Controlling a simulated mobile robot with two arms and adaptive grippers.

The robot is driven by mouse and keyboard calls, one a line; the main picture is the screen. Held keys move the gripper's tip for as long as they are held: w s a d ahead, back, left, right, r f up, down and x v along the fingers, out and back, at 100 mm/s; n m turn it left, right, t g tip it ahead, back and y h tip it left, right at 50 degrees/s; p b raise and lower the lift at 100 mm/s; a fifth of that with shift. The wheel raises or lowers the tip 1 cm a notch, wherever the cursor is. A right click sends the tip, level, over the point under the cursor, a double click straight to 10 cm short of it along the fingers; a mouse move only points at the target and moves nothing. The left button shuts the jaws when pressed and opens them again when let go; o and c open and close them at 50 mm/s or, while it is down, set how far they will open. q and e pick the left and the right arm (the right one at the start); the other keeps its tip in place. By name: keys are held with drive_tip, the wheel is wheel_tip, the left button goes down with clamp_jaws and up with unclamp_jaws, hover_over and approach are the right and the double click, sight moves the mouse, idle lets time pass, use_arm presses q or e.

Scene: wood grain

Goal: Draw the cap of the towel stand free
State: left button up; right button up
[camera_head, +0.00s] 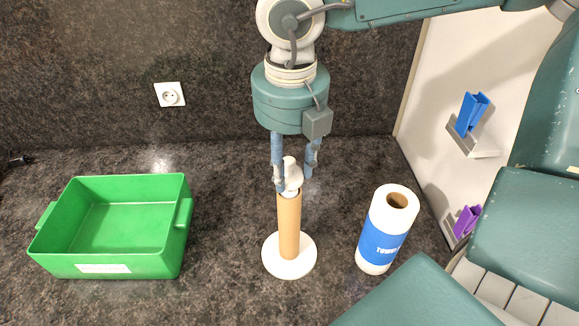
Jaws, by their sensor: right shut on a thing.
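The towel stand (289,225) is upright in the middle of the counter, a tan post on a round white base (289,264). Its white cap (292,175) is at the top of the post, between the fingers of my right gripper (294,181). The gripper points down and is shut on the cap. I cannot tell whether the cap still touches the post. A white towel roll (387,229) with a blue label stands upright to the right of the stand. My left gripper is not in view.
An empty green bin (128,267) sits at the left on the dark counter. A wall socket (170,94) is behind. On the right wall, small ledges hold a blue holder (471,114) and a purple one (467,221). The counter between bin and stand is clear.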

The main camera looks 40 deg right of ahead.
drive_tip(key=shift+r, duration=0.55)
drive_tip(key=shift+r, duration=0.15)
drive_tip(key=shift+r+p, duration=0.8)
drive_tip(key=shift+r, duration=1.05)
